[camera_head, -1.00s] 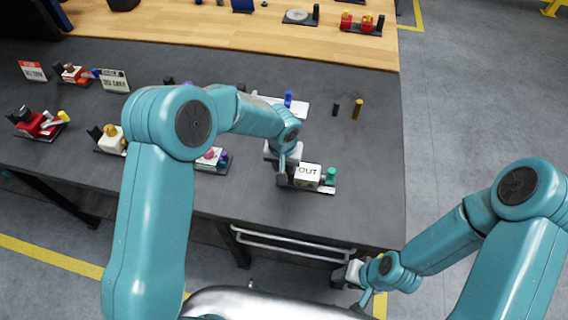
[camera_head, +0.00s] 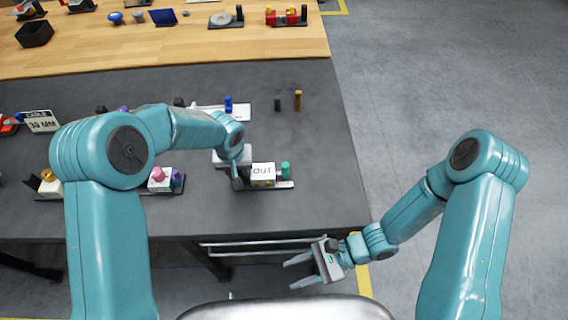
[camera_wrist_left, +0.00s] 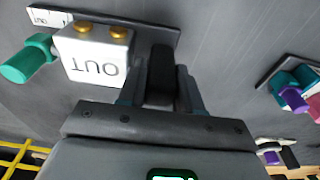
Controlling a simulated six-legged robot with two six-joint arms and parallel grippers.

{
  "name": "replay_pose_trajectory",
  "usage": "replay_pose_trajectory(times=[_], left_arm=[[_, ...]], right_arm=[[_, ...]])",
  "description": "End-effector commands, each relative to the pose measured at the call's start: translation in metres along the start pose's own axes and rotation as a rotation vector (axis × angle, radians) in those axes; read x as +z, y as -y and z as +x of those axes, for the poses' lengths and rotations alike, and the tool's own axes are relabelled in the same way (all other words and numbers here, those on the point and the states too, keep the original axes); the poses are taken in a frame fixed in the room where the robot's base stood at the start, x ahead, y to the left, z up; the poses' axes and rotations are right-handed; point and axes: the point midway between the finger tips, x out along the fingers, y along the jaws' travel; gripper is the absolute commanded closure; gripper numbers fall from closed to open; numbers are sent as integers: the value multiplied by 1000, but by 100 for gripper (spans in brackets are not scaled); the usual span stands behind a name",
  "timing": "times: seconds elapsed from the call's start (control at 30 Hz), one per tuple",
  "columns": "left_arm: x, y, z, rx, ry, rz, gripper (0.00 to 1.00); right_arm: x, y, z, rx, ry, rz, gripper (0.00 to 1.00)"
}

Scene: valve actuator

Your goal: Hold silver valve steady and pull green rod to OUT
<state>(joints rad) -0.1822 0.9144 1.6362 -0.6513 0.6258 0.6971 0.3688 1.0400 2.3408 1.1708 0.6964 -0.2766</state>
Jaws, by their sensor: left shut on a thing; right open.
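The silver valve is a pale block marked OUT (camera_head: 262,171) on a dark base near the front of the table. Its green rod (camera_head: 285,169) sticks out on the right side. In the left wrist view, the block (camera_wrist_left: 96,55) and green rod (camera_wrist_left: 27,60) lie at upper left. My left gripper (camera_head: 237,182) is at the left end of the assembly, shut on a dark upright post (camera_wrist_left: 160,75) beside the block. My right gripper (camera_head: 289,274) is open and empty, in front of the table's front edge, below and apart from the rod.
A unit with pink and purple knobs (camera_head: 164,178) stands left of the valve. A rail (camera_head: 262,247) runs below the table edge. The table right of the valve is clear.

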Motion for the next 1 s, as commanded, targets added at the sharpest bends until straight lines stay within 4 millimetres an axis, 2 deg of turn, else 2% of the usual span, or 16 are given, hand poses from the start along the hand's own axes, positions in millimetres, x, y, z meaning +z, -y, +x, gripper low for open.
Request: replay_pose_trajectory(times=[0.1, 0.23, 0.3, 0.4, 0.5, 0.67, 1.0], left_arm=[[5, 0, 4, -2, 13, 1, 100], [5, 0, 5, -2, 14, 1, 100], [5, 0, 5, -2, 15, 1, 100], [5, 0, 5, -2, 15, 2, 100], [6, 0, 5, -2, 16, 2, 100], [6, 0, 5, -3, 17, 2, 100], [6, 0, 6, -3, 17, 1, 100]], right_arm=[[12, 63, -18, -307, 162, 144, 55], [8, 122, -58, -632, 277, 226, 55], [3, 143, -79, -770, 311, 246, 55], [-4, 161, -103, -908, 336, 259, 55], [-7, 170, -114, -975, 345, 262, 55], [-4, 188, -107, -991, 347, 258, 55], [8, 248, -70, -987, 348, 258, 55]])
